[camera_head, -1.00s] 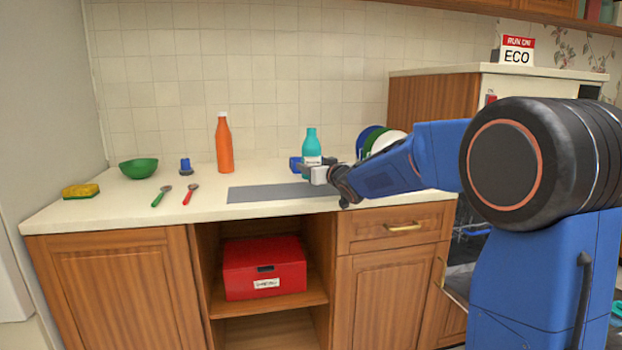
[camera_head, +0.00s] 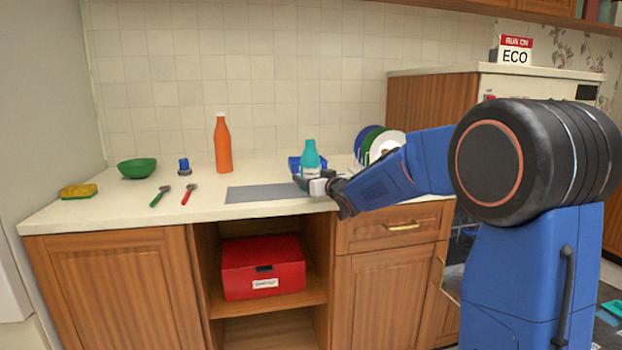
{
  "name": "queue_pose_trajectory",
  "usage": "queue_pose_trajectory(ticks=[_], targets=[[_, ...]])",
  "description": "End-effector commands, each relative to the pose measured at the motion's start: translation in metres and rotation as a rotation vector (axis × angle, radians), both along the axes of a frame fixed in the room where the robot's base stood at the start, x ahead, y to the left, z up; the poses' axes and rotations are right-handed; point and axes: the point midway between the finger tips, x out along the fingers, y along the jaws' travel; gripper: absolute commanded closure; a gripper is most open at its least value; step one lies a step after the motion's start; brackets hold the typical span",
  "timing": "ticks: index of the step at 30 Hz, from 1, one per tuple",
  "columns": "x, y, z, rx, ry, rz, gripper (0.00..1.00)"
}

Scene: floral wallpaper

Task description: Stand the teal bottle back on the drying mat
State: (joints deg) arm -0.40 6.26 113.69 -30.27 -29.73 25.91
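The teal bottle (camera_head: 310,158) stands upright with its white label facing me, above or at the right end of the drying mat. My gripper (camera_head: 308,184) is at the bottle's lower part and appears shut on it. The gripper hides the bottle's base, so I cannot tell whether it touches the mat. The grey drying mat (camera_head: 260,193) lies flat on the counter, with its left and middle parts bare.
A blue object (camera_head: 293,164) is partly hidden behind the bottle. A plate rack (camera_head: 385,146) stands to the right.

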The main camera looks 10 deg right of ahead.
Motion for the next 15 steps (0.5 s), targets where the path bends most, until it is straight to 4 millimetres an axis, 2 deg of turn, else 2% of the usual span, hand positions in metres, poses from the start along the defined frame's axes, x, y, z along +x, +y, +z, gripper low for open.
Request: queue_pose_trajectory(ticks=[4, 7, 15], targets=[[0.000, 0.000, 0.003, -0.001, -0.001, 0.000, 0.32], [-0.009, -0.003, 0.003, -0.001, 0.000, -0.001, 0.32], [-0.052, -0.014, 0.006, -0.001, -0.001, -0.001, 0.32]])
